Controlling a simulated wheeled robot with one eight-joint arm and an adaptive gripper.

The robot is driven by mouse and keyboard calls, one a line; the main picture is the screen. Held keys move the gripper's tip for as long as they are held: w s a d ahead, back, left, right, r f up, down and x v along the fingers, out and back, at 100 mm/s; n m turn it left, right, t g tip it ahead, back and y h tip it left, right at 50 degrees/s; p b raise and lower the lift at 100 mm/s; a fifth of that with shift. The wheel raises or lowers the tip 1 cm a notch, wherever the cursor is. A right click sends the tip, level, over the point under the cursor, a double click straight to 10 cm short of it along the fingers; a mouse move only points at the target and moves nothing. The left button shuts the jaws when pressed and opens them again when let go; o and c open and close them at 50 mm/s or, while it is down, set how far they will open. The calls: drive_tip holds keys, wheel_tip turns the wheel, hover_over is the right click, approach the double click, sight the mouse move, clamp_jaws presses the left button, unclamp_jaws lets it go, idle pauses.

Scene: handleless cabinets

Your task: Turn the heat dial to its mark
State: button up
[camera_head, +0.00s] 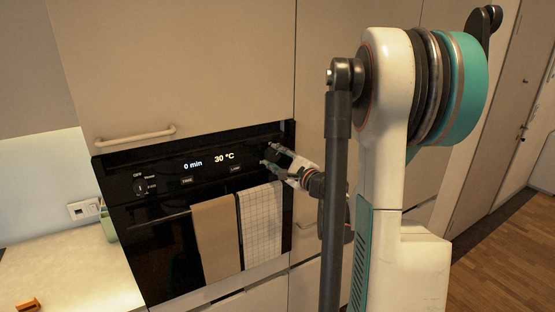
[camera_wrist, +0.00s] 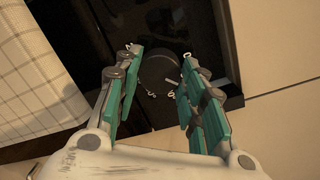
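The black oven front (camera_head: 120,180) has a lit display (camera_head: 208,162) reading "0 min" and "30 °C". A round dark dial (camera_wrist: 157,70) shows in the wrist view between my fingers, with small pale marks on the panel beside it. My gripper (camera_head: 268,157) is at the right end of the panel in the head view and largely hides this dial there. In the wrist view my gripper (camera_wrist: 160,52) is open, one finger on each side of the dial. I cannot tell whether the fingers touch it. Another dial (camera_head: 140,187) with an "OFF" label sits at the panel's left end.
A tan towel (camera_head: 216,240) and a white checked towel (camera_head: 261,225) hang on the oven's handle bar, below my gripper. A cabinet bar handle (camera_head: 135,135) is above left. A pale counter (camera_head: 70,275) stands at the left, and open wooden floor (camera_head: 510,255) lies at the right.

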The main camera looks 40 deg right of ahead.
drive_tip(key=shift+c, duration=0.9)
drive_tip(key=n+b, duration=0.1)
drive_tip(key=n, duration=0.1)
drive_tip(key=shift+n, duration=0.4)
drive_tip(key=n+b, duration=0.2)
drive_tip(key=n, duration=0.3)
drive_tip(key=shift+a+n+g, duration=0.1)
drive_tip(key=shift+n+g, duration=0.2)
drive_tip(key=shift+g, duration=0.1)
drive_tip(key=o, duration=1.1)
drive_tip(key=shift+c, duration=0.2)
